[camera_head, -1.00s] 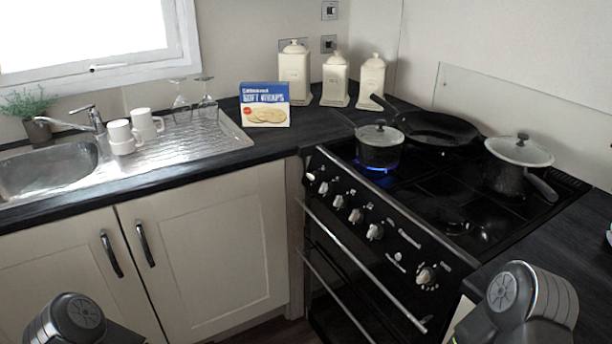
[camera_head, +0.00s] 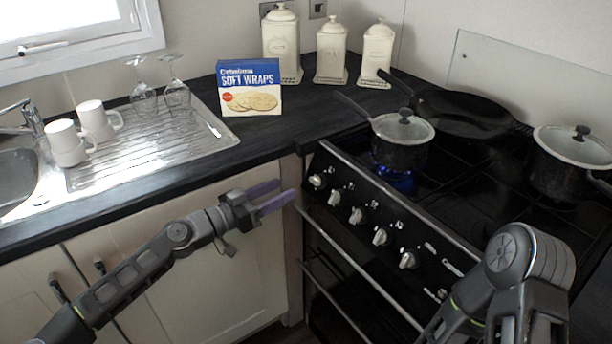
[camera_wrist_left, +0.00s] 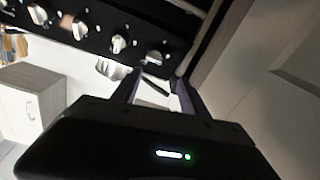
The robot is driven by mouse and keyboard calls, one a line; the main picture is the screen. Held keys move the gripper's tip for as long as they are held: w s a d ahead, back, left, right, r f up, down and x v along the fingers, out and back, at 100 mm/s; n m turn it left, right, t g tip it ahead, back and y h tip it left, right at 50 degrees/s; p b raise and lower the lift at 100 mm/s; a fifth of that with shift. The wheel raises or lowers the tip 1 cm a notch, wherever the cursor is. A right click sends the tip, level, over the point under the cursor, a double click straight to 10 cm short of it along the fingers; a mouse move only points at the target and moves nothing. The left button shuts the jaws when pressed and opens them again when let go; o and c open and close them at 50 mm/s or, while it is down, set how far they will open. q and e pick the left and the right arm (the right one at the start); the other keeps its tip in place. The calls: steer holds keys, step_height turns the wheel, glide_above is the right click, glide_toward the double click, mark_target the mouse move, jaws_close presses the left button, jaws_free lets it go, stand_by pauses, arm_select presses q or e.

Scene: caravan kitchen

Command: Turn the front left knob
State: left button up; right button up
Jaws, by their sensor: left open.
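A row of several silver knobs runs along the black stove front. The leftmost knob (camera_head: 317,181) is nearest my left gripper (camera_head: 286,191). That gripper is open and empty, in front of the cupboard, with its fingers pointing right toward the knob end of the stove and apart from it. In the left wrist view, the knob row shows beyond the open fingers (camera_wrist_left: 157,96), with the end knob (camera_wrist_left: 155,57) closest to them. Labels are too small to read. My right arm is at lower right; its gripper is out of view.
A lidded pot (camera_head: 402,145) stands over a lit blue flame (camera_head: 396,179). A frying pan (camera_head: 465,112) and another pot (camera_head: 570,165) are on the hob. An oven rail (camera_head: 350,257) runs below the knobs. A wraps box (camera_head: 249,88) stands on the counter.

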mark_target(312, 182)
arm_select(q)
steer(key=shift+s+d+f+m+g, duration=0.15)
steer(key=shift+s+m, duration=0.1)
steer(key=shift+m, duration=0.35)
steer(key=shift+s+d+f+m+g, duration=0.15)
steer(key=shift+s+m, duration=0.05)
steer(key=shift+m, duration=0.4)
steer(key=shift+d, duration=0.1)
steer(key=p+x, duration=0.1)
steer(key=x, duration=0.6)
steer(key=shift+w+d, duration=0.25)
steer(key=shift+d, duration=0.05)
steer(key=shift+c, duration=0.4)
jaws_close()
